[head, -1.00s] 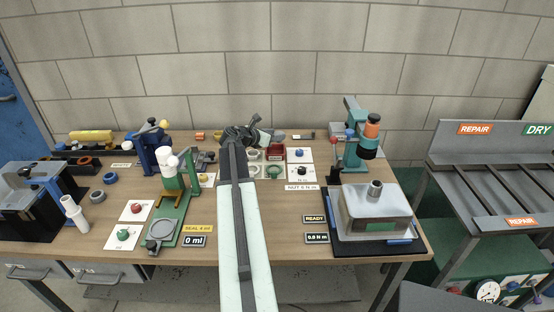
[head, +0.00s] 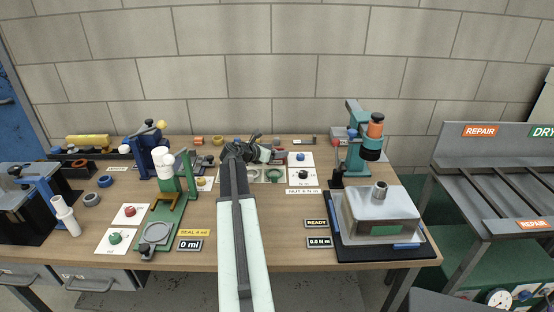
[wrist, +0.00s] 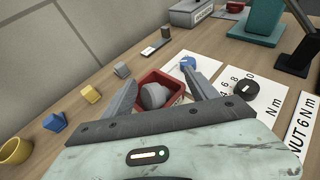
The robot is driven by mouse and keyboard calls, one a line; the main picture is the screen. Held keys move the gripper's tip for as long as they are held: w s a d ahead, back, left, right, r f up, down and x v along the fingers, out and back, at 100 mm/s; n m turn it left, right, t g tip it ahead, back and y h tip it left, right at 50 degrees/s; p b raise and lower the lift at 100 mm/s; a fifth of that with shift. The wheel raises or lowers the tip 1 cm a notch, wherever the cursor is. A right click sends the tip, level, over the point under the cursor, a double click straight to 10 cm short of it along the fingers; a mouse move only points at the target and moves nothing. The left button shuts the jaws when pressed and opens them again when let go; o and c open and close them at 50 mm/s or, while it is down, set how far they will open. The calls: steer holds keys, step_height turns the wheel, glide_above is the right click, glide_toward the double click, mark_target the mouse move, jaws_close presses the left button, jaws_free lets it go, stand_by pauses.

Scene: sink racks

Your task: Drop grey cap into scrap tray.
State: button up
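The grey cap (wrist: 153,96) shows in the wrist view between my gripper's fingers, over the floor of the small red scrap tray (wrist: 174,84). I cannot tell whether it rests on the tray floor or is just above it. My gripper (wrist: 158,80) is open, with a gap between the cap and each finger. The fingers reach over the tray's near part. In the head view my gripper (head: 260,148) is at the back middle of the bench and largely hides the tray and cap.
A blue knob (wrist: 187,62) and a black knob (wrist: 245,90) sit on white cards right of the tray. Yellow and blue blocks (wrist: 91,94) stand to the left. A green press (head: 175,195) and a teal press (head: 357,150) flank the arm.

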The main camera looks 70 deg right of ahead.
steer(key=p+v, duration=0.3)
steer(key=v, duration=0.4)
steer(key=shift+w+a+r, duration=0.1)
steer(key=shift+w+a, duration=0.05)
steer(key=shift+a, duration=0.2)
